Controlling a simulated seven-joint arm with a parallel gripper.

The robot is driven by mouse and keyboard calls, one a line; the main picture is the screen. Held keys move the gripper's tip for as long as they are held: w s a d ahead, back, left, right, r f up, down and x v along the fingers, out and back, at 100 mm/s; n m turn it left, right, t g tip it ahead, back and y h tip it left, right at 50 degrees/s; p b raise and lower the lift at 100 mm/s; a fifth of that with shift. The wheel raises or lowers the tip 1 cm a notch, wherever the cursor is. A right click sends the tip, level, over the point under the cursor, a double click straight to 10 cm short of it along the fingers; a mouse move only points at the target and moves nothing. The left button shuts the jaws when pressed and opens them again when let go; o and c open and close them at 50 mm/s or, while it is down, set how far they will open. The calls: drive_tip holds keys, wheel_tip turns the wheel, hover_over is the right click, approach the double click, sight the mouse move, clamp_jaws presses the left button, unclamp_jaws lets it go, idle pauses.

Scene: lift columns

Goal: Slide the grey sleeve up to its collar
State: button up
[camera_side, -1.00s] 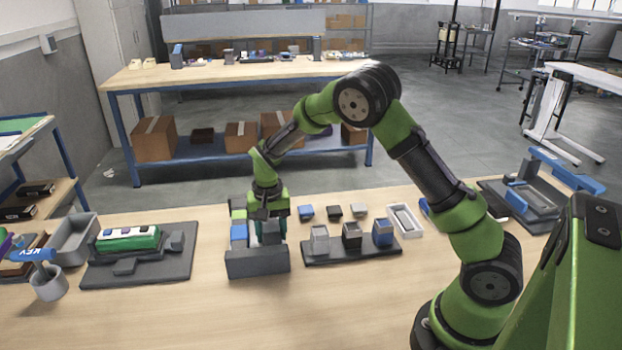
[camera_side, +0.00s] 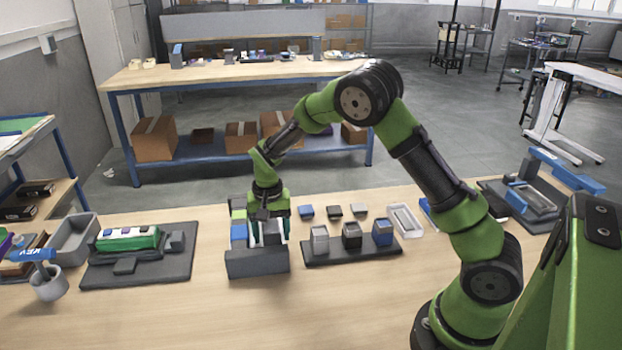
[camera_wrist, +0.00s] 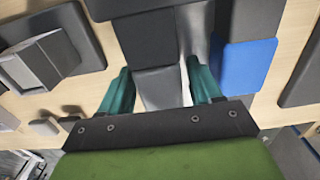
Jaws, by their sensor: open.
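My gripper (camera_side: 269,232) points down over a dark grey block-like fixture (camera_side: 257,263) at the middle left of the bench. Its teal fingers are open. In the wrist view my gripper (camera_wrist: 159,72) has a finger on each side of a grey piece (camera_wrist: 158,88), which looks like the grey sleeve; contact is not clear. In the side view this grey piece (camera_side: 270,239) is partly hidden by my gripper and the fixture's front. A blue piece (camera_side: 239,232) stands left of it, and also shows in the wrist view (camera_wrist: 246,66). I cannot pick out the collar with certainty.
Right of the fixture, a dark base (camera_side: 350,249) carries grey, black and blue blocks, with small caps behind them. A dark board (camera_side: 140,262) with a green part lies left. The bench front is clear.

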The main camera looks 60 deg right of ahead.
drive_tip(key=shift+r, duration=3.45)
drive_tip(key=shift+f, duration=0.1)
